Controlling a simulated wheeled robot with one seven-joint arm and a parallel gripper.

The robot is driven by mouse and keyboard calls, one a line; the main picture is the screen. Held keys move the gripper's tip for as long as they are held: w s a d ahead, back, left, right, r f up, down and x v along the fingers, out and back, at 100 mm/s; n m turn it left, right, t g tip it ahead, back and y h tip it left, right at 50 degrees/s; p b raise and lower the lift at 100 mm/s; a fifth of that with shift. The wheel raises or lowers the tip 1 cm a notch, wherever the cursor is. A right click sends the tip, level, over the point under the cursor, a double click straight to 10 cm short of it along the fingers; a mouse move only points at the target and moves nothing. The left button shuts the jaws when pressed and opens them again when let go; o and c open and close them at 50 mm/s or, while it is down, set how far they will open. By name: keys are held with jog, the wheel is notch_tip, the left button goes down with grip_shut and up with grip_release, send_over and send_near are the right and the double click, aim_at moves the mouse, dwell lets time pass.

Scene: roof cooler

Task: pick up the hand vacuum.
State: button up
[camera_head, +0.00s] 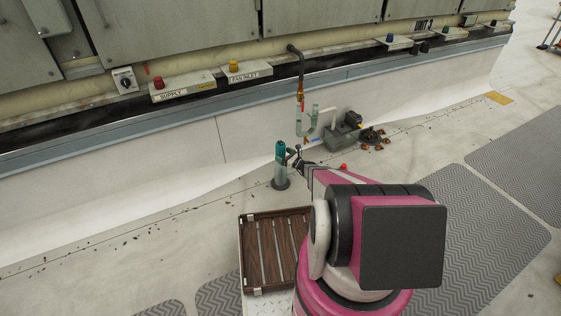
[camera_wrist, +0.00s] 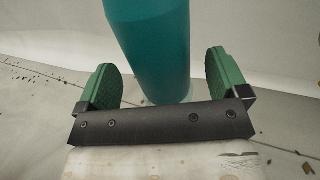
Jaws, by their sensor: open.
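The hand vacuum (camera_head: 281,161) stands upright on the pale floor in front of the unit's low white wall, with a teal upper part and a greyish lower part. In the wrist view its teal body (camera_wrist: 150,40) rises between the two green finger pads of my gripper (camera_wrist: 170,82). The pads are apart, one on each side of the body, with a visible gap at each. In the head view my gripper (camera_head: 297,164) is beside the vacuum on its right, partly hidden by my arm. The vacuum's top is out of the wrist view.
A slatted brown tray (camera_head: 248,272) lies in front of the vacuum, left of my base. A small pump (camera_head: 343,136) with pipes stands behind to the right, with brown debris (camera_head: 372,136) beside it. Grey mats (camera_head: 480,222) cover the floor at right. Floor left of the vacuum is mostly clear.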

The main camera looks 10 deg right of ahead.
aim_at(281, 142)
jog(key=x, duration=0.2)
jog(key=shift+w+a, duration=0.2)
jog(key=shift+w, duration=0.15)
grip_shut()
jog(key=shift+r, duration=0.1)
notch_tip(281, 142, up, 10)
jog(key=shift+f, duration=0.1)
dwell(0.3)
jog(key=shift+r, duration=1.65)
jog(key=shift+s+r, duration=0.1)
